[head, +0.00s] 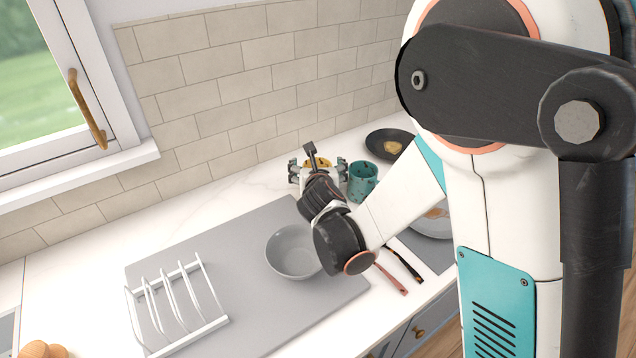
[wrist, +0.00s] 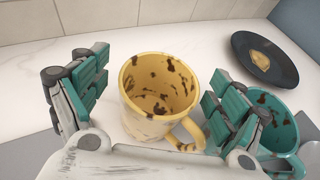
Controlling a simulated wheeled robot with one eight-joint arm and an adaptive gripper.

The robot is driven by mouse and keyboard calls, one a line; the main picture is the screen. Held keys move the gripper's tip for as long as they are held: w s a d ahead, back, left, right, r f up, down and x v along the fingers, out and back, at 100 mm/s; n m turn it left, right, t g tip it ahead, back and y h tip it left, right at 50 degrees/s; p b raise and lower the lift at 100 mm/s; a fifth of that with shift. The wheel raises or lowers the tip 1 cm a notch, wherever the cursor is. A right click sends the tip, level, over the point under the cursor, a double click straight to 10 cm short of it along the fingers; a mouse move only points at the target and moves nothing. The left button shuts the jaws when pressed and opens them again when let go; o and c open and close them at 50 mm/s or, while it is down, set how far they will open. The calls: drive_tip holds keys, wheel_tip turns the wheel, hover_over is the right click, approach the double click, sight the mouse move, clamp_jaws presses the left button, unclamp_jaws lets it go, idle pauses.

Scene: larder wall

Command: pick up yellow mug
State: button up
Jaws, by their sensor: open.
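The yellow mug (wrist: 156,95) with brown speckles stands upright on the white counter in the wrist view, its handle toward the lower right. In the head view only a bit of the yellow mug (head: 314,162) shows behind my wrist. My gripper (wrist: 150,95) is open, one finger on each side of the mug. The left finger has a clear gap to it; the right finger is close to the handle, and I cannot tell whether they touch. In the head view my gripper (head: 318,172) is over the counter near the tiled wall.
A teal mug (wrist: 272,112) stands just right of my right finger. A dark plate (wrist: 265,58) with a yellowish-brown item lies behind it. A grey bowl (head: 291,252) and a white rack (head: 176,302) stand on a grey mat (head: 250,222). The counter left of my gripper is clear.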

drive_tip(key=c, duration=1.4)
drive_tip(key=shift+r, duration=0.1)
